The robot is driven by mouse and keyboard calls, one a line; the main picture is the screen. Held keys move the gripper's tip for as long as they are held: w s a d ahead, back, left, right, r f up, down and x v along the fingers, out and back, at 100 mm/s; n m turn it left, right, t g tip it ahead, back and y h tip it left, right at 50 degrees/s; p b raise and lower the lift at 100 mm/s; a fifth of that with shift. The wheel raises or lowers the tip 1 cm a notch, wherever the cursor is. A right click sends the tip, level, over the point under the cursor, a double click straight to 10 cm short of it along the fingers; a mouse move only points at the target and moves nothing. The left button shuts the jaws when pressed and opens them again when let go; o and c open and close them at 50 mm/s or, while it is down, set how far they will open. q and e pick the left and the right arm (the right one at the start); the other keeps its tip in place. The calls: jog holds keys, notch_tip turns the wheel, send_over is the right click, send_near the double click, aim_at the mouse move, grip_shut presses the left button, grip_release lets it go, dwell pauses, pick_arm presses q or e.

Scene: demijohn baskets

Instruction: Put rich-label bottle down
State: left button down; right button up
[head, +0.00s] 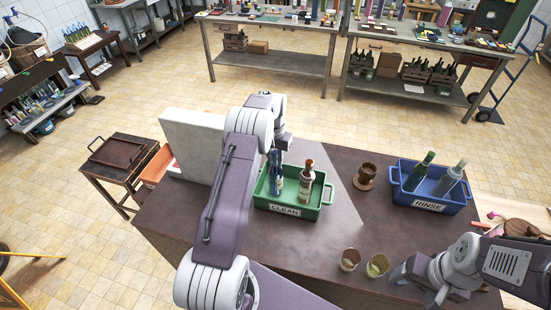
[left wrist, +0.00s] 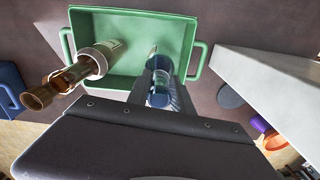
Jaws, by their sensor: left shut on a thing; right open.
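A green crate labelled CLEAN (head: 283,212) stands on the dark table; its rim also shows in the left wrist view (left wrist: 130,12). A blue-tinted bottle (head: 276,186) is upright at the crate's left side. My left gripper (head: 277,157) is above the crate, shut on this bottle, which is partly hidden between the fingers in the left wrist view (left wrist: 158,98). A brown bottle with a pale label (head: 306,186) stands in the crate to its right. I cannot tell which label the task means. My right gripper (head: 408,268) is open, low at the right.
A blue crate labelled RINSE (head: 428,205) holds two bottles at the right. Two glass cups (head: 349,260) (head: 377,265) are near the front. A pale block (head: 192,143) stands left of the green crate.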

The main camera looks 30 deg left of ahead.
pick_arm(q)
jog(key=shift+s+f, duration=0.1)
jog(key=shift+f, duration=0.35)
jog(key=c, duration=1.5)
grip_release()
jog(key=shift+f, duration=0.15)
jog(key=shift+c, duration=0.2)
jog(key=o, duration=0.4)
